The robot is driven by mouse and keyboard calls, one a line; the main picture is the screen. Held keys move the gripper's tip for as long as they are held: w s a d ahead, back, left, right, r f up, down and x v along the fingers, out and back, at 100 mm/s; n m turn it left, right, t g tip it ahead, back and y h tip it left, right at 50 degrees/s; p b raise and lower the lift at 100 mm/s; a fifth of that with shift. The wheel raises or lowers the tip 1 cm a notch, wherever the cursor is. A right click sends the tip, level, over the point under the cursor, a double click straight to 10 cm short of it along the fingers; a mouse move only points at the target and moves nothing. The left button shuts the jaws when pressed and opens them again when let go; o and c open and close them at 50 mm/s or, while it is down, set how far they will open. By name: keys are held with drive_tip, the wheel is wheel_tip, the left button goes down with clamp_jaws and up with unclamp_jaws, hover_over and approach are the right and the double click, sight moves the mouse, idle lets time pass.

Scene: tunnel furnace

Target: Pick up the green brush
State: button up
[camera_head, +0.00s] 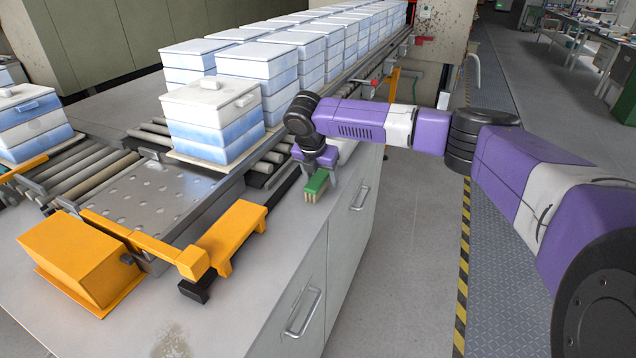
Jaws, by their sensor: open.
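The green brush (316,184) stands on the grey counter near its right edge, with pale bristles facing down. My gripper (318,176) is at the brush, pointing down from above, with its fingers on either side of the brush's top. The jaws are open. Whether a finger touches the brush cannot be told at this size. My purple arm reaches in from the right and partly hides the counter behind the brush.
A roller conveyor (95,172) with stacked white and blue boxes (212,118) stands left of the brush. Orange metal parts (232,232) sit on the counter (225,300) in front. Cabinet handles (303,312) stick out below the counter's edge. The floor (410,250) to the right is clear.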

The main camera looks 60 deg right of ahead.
sight(320, 175)
clamp_jaws()
idle(0.4)
drive_tip(key=shift+a+r, duration=0.3)
drive_tip(key=shift+a, duration=0.1)
wheel_tip(320, 175, up, 6)
drive_tip(key=shift+r+b, duration=0.1)
drive_tip(key=shift+b, duration=0.25)
drive_tip(key=s+a+b, duration=0.1)
drive_tip(key=a, duration=1.8)
drive_tip(key=shift+s, duration=0.3)
drive_tip(key=shift+r, duration=0.1)
